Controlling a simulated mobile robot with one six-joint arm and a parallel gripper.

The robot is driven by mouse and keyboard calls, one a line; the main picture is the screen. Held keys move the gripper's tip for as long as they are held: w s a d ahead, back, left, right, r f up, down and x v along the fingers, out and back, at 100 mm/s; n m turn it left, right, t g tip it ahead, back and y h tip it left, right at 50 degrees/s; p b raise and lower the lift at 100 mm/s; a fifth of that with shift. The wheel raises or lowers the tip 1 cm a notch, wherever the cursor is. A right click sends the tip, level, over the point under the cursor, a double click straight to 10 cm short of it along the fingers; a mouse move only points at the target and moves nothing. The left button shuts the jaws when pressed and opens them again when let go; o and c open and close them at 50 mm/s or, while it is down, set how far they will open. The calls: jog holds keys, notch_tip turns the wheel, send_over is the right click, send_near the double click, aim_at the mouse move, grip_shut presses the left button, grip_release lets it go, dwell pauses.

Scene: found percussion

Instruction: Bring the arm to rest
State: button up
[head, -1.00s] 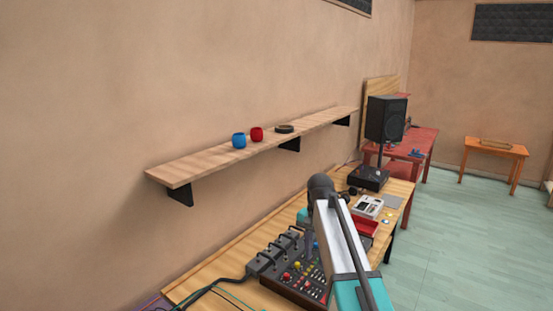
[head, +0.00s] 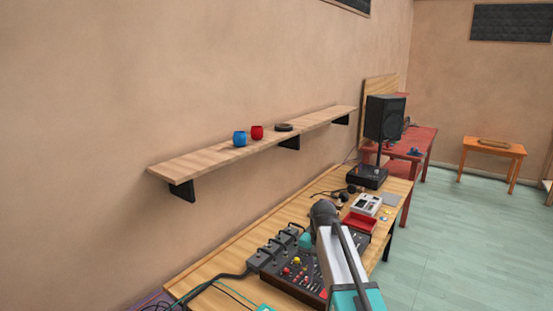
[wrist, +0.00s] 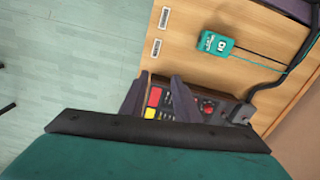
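My arm (head: 340,255) rises from the bottom right of the head view, its dark upper joint in front of the workbench. My gripper is hidden in that view. In the wrist view my gripper (wrist: 158,88) shows two dark fingers standing apart, with nothing seen held between them. Beyond the fingers lies the mixer (wrist: 185,103) with red and yellow buttons. The same mixer (head: 290,277) is partly covered by my arm in the head view.
The workbench (head: 222,262) carries cables, a red tray (head: 360,222) and a black box under a speaker (head: 384,118). A teal device (wrist: 215,42) lies on the bench.

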jog(key=s+d+f+n+g+b, duration=0.1)
jog(key=s+f+b, duration=0.3)
jog(key=s+f, duration=1)
jog(key=s+d+f+n+g+b, duration=0.1)
jog(key=s+f+n+g+b, duration=0.2)
jog(key=s+f, duration=1.1)
jog(key=s+d+f+n+g+b, duration=0.1)
jog(key=s+f+b, duration=0.4)
jog(key=s+f, duration=1)
notch_tip(320, 180, down, 12)
jog(key=shift+d+r+n+g+b, duration=0.25)
jog(key=shift+n+g+b, duration=0.15)
